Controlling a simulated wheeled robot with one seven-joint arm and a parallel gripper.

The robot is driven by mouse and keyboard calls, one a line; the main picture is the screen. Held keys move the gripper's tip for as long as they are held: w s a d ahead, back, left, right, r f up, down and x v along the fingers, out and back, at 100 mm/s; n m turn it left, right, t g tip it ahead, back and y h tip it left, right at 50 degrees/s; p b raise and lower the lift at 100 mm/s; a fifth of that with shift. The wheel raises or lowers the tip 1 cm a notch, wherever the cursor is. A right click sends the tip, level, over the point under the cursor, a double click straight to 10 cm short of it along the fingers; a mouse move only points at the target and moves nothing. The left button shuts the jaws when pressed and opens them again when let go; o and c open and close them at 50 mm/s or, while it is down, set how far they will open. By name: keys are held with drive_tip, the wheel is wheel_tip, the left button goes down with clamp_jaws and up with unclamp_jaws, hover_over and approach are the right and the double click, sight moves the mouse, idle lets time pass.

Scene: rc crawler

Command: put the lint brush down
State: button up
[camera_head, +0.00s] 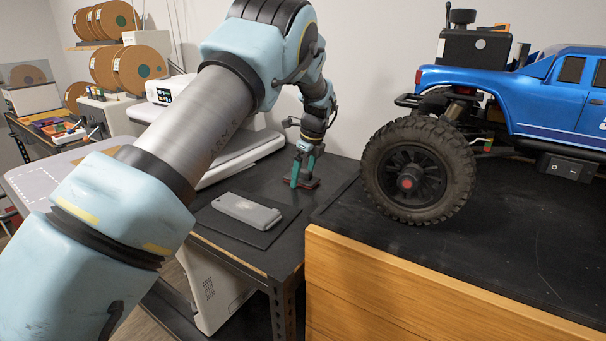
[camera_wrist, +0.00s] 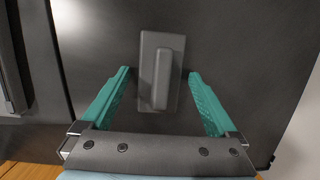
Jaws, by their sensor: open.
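The lint brush (camera_wrist: 147,60) shows in the wrist view as a grey rectangular plate with a raised long handle. It appears to lie flat on the dark surface, lined up between my fingertips. My gripper (camera_wrist: 159,74) is open, with a teal finger on each side of the brush and a visible gap at both sides. In the head view my gripper (camera_head: 302,178) points down close over the dark bench top.
A grey device (camera_head: 247,211) lies on a black mat (camera_head: 215,224) nearer the front of the bench. A blue RC crawler (camera_head: 560,95) stands on the dark-topped wooden cabinet (camera_head: 430,300) at the right. A white machine (camera_head: 240,150) stands behind my arm. Bare bench lies around my gripper.

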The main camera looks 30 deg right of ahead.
drive_tip(key=shift+r, duration=0.35)
drive_tip(key=b+v, duration=0.2)
drive_tip(key=v, duration=1)
drive_tip(key=shift+r, duration=0.25)
drive_tip(key=a+f+n+g, duration=0.1)
drive_tip(key=a+f+n, duration=0.1)
drive_tip(key=a+n, duration=0.95)
drive_tip(key=a+f+n, duration=0.2)
drive_tip(key=a+n, duration=0.2)
drive_tip(key=a, duration=1.4)
drive_tip(key=s+a+f+n, duration=0.2)
drive_tip(key=s+a+n, duration=0.4)
drive_tip(key=s+a, duration=0.2)
drive_tip(key=s+a+f+n+h, duration=0.1)
drive_tip(key=s+a+f+n, duration=0.2)
drive_tip(key=s+a+n, duration=0.4)
drive_tip(key=shift+s+a, duration=0.7)
drive_tip(key=shift+a, duration=0.05)
drive_tip(key=shift+o, duration=0.3)
drive_tip(key=shift+n, duration=0.25)
